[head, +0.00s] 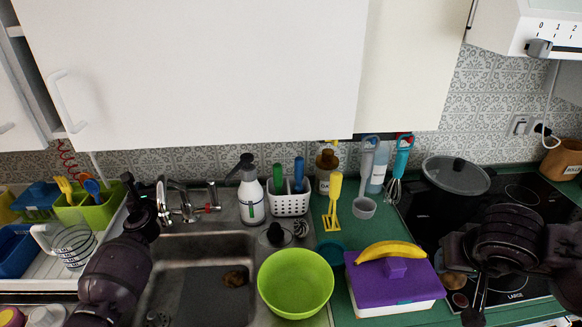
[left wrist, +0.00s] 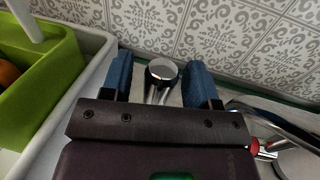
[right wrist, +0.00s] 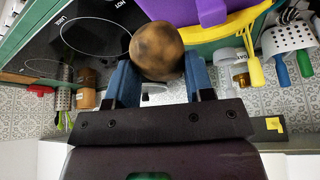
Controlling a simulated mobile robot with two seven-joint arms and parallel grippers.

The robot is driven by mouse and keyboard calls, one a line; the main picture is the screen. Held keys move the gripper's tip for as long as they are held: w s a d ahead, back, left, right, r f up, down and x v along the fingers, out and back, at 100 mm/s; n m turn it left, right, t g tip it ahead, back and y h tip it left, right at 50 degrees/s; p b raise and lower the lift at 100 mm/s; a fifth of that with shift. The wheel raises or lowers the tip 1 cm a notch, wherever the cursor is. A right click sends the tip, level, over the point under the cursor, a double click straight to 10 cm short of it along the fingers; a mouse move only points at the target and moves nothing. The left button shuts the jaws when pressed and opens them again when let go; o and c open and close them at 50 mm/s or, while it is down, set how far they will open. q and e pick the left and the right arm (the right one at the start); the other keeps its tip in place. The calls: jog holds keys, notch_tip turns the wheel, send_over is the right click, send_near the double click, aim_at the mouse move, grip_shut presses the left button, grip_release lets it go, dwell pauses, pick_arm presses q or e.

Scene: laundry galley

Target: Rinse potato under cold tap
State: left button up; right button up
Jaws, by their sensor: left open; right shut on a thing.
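The brown potato (right wrist: 157,50) is between the blue fingertips of my right gripper (right wrist: 160,85), which is shut on it. In the head view the potato (head: 454,281) is at the right, beside the purple-lidded box. The chrome tap (head: 185,203) stands behind the sink (head: 165,262) at the left. My left gripper (head: 133,190) is open just left of the tap. In the left wrist view a round chrome tap part (left wrist: 161,72) lies between its blue fingers, apart from both. A brown lump (head: 236,277) lies in the sink; I cannot tell what it is.
A green bowl (head: 295,283) stands right of the sink. A banana (head: 390,250) lies on the purple-lidded box (head: 395,281). A spray bottle (head: 250,195) and a white utensil holder (head: 290,200) stand behind. A black pot (head: 450,185) is on the hob at right.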

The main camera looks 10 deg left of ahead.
pick_arm(q)
grip_shut()
pick_arm(e)
jog(key=shift+f, duration=0.15)
pick_arm(q)
jog(key=b, duration=0.3)
jog(key=s+t+b, duration=0.1)
jog(key=b, duration=0.2)
jog(key=shift+d+f+y, duration=0.15)
jog(key=shift+d+y, duration=0.05)
jog(key=shift+y, duration=0.2)
jog(key=shift+s+t+b, duration=0.25)
jog(key=shift+t+b, duration=0.05)
jog(key=shift+b, duration=0.4)
pick_arm(e)
notch_tip(320, 180, down, 8)
jog(key=shift+r, duration=0.2)
pick_arm(q)
jog(key=shift+r, duration=0.2)
grip_release()
jog(key=shift+f, duration=0.1)
